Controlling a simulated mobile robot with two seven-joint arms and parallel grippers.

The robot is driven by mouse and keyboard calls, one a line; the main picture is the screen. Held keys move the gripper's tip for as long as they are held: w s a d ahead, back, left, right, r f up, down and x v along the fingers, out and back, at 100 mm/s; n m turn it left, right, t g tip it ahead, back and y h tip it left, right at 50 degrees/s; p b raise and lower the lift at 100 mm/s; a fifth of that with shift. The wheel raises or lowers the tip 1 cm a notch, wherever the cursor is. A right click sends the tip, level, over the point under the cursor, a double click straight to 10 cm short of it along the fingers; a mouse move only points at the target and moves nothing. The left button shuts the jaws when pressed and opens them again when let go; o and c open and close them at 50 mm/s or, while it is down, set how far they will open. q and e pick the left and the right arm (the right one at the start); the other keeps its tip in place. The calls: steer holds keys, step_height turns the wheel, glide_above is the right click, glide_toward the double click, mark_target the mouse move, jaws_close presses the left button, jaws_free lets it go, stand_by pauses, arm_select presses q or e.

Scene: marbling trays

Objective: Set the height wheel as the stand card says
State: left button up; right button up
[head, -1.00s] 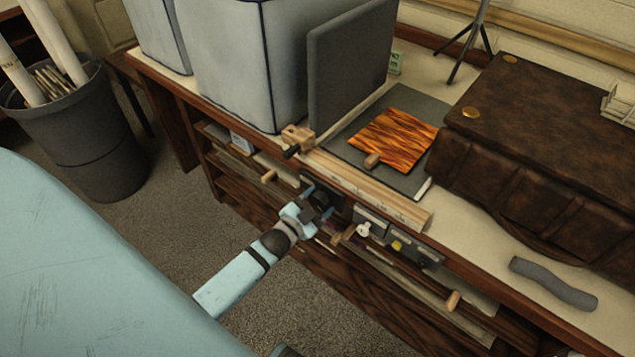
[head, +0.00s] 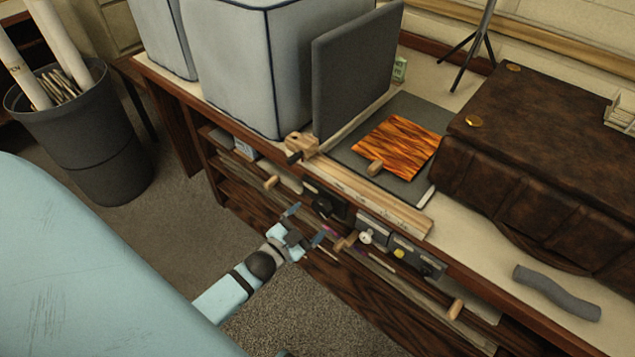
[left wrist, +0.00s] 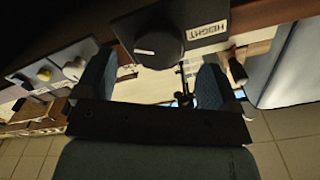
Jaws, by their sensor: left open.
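The height wheel (head: 326,207) is a black round knob on a dark panel on the bench front. In the left wrist view the wheel (left wrist: 150,34) shows large, with a white mark near its lower edge and a HEIGHT label (left wrist: 207,30) beside it. My left gripper (head: 304,225) is open just in front of and below the wheel, apart from it in the head view. Its fingers (left wrist: 156,68) frame the wheel in the left wrist view. A small green card (head: 400,69) stands at the back of the bench; its writing is too small to read. My right gripper is out of view.
Right of the wheel, the bench front has a white knob (head: 366,237), a yellow button (head: 399,253) and wooden handles. A wooden rail (head: 375,200) lies above. A dark bin (head: 85,130) stands at the left; the floor between is clear.

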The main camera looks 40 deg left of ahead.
arm_select(q)
steer(key=s, duration=0.8)
steer(key=shift+a, duration=0.3)
steer(key=shift+s, duration=0.1)
